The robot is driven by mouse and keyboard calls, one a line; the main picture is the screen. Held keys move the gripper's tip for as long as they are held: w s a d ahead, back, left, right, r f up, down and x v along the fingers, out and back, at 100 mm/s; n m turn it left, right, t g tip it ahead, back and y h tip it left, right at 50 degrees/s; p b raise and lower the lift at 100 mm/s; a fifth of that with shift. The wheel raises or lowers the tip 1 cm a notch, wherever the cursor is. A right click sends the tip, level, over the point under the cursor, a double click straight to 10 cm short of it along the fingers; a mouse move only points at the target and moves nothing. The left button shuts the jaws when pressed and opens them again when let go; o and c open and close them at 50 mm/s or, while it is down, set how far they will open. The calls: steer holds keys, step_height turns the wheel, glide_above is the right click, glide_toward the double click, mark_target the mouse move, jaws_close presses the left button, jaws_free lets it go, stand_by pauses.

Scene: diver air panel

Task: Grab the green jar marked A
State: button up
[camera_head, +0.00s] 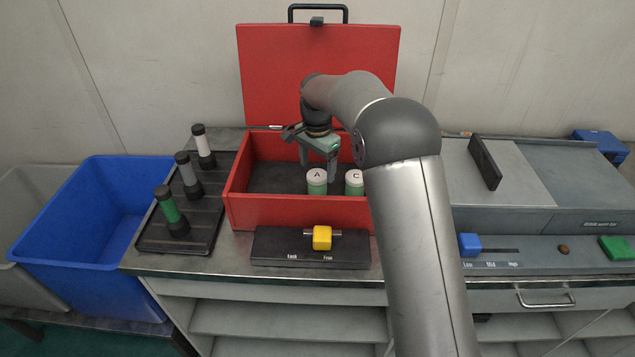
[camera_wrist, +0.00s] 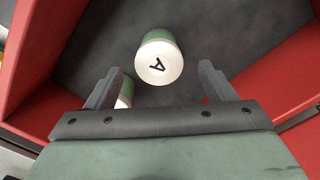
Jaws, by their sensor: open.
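The green jar marked A (camera_head: 317,182) stands upright in the open red case, with a white lid bearing the letter. In the wrist view the jar marked A (camera_wrist: 159,60) is ahead of the fingertips, roughly midway between them. A second green jar marked C (camera_head: 354,183) stands to its right in the head view. In the wrist view a white and green jar (camera_wrist: 125,93) is partly hidden behind the left finger. My gripper (camera_head: 320,166) is open and empty, above and behind jar A inside the case; its fingers also show in the wrist view (camera_wrist: 155,86).
The red case (camera_head: 290,213) has walls around the jars and a raised lid behind. A black block with a yellow slider (camera_head: 322,238) sits in front. A rack with several capped cylinders (camera_head: 176,215) and a blue bin (camera_head: 85,205) stand left. My arm hides the case's right side.

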mark_target(317, 175)
steer(key=shift+f+p, duration=0.9)
steer(key=shift+f, duration=2.15)
steer(key=c, duration=1.2)
